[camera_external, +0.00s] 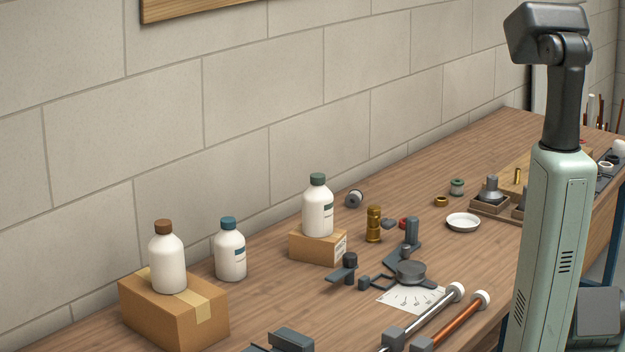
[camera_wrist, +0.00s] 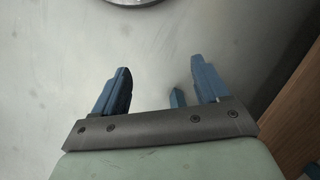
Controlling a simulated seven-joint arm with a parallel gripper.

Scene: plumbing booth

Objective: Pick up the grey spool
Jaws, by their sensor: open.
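A small grey spool (camera_external: 354,198) lies on its side on the wooden bench, near the wall and just right of the white bottle that stands on a small box. One round end faces the camera. My gripper (camera_wrist: 160,66) shows in the wrist view with its two blue fingers apart and nothing between them. The spool is not in the wrist view. In the external view my arm stands at the right, well away from the spool, and my gripper does not show.
White bottles and cardboard boxes (camera_external: 185,318) fill the bench's left. A brass fitting (camera_external: 373,224) stands right of the spool. A green-and-white spool (camera_external: 457,187) and a white dish (camera_external: 463,222) are farther right. Bare bench (camera_external: 430,165) lies beyond the grey spool.

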